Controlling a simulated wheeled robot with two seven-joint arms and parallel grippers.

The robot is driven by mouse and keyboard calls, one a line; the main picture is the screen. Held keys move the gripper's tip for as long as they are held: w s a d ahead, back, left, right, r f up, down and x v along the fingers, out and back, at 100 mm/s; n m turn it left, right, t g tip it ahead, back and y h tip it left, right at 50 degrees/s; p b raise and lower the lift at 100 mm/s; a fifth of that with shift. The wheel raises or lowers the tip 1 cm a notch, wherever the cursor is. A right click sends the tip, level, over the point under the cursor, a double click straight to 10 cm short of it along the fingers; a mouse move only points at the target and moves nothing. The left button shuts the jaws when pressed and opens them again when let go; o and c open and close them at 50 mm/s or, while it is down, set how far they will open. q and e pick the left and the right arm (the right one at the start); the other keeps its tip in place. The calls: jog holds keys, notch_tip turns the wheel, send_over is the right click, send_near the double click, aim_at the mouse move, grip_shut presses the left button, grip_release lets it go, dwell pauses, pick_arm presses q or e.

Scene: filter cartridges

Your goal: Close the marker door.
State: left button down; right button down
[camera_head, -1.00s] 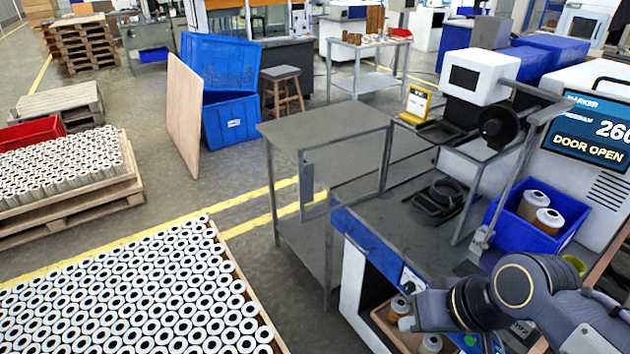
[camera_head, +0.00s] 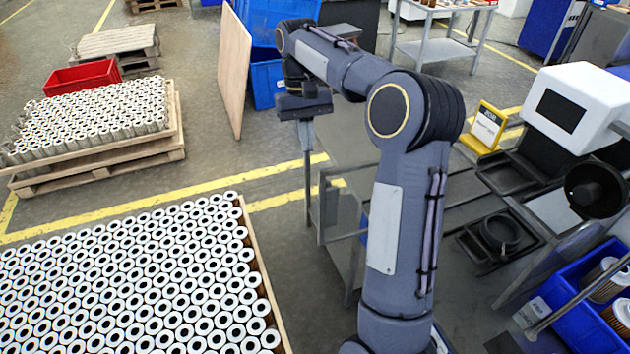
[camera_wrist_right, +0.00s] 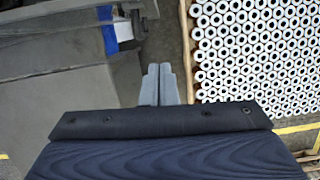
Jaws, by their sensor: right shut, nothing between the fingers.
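The marker door (camera_head: 323,205), a clear panel in a thin grey frame, stands swung out at the left of the marker bench (camera_head: 465,210). I cannot clearly make out the door in that view. My left gripper is not in view.
A crate of white-ended filter cartridges (camera_head: 130,275) fills the lower left. A grey side table (camera_head: 345,130) stands behind the door. A blue bin (camera_head: 575,290) with cartridges and a yellow-framed sign (camera_head: 484,128) are on the right. Yellow-lined floor is clear left of the door.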

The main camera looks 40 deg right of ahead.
jog(key=s+a+f, duration=0.2)
jog(key=s+f, duration=0.3)
jog(key=f, duration=0.2)
jog(key=shift+s+f, duration=0.2)
